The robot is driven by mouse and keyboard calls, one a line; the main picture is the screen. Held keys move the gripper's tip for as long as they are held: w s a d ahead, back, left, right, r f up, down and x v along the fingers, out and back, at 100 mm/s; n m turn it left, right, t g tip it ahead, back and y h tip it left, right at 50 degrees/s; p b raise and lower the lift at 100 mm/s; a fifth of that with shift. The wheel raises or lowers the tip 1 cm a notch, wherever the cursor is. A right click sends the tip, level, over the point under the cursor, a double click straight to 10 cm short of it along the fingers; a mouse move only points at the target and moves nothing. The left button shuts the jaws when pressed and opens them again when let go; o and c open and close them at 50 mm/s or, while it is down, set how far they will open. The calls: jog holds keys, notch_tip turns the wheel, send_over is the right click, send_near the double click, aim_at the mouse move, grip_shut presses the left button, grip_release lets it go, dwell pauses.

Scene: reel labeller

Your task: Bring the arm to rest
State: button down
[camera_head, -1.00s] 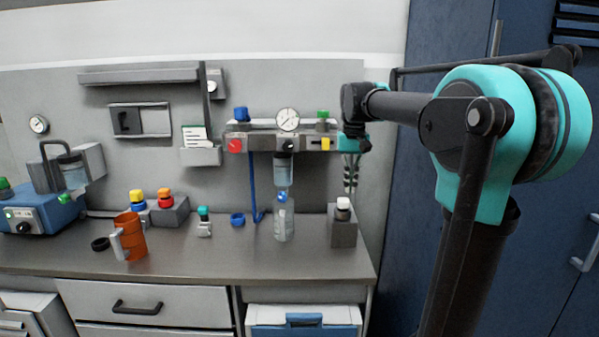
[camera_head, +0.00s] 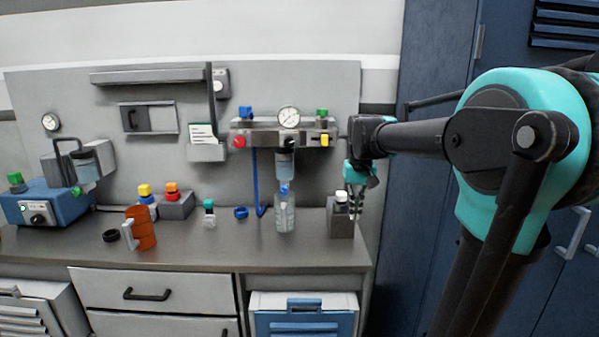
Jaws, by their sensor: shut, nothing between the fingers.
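My arm comes in from the right, with its large teal joint at the right edge and its dark forearm reaching left. My gripper (camera_head: 354,205) hangs from the teal wrist and points down, fingers shut and empty. In the picture its tips overlap the right side of the grey block (camera_head: 341,224) that holds a white-capped bottle (camera_head: 341,197), at the right end of the worktop (camera_head: 270,258). I cannot tell whether the fingers touch the block or the bottle.
A clear bottle (camera_head: 285,213) stands under the wall manifold (camera_head: 262,140). An orange mug (camera_head: 140,227), a black ring (camera_head: 111,235) and a blue device (camera_head: 45,205) are on the left. A blue cabinet (camera_head: 425,120) stands right of the worktop. The worktop's front strip is clear.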

jog(key=s+d+f+t, duration=0.3)
jog(key=s+f, duration=1.5)
jog(key=f, duration=0.3)
jog(key=shift+s+f, duration=0.35)
jog(key=shift+a, duration=0.1)
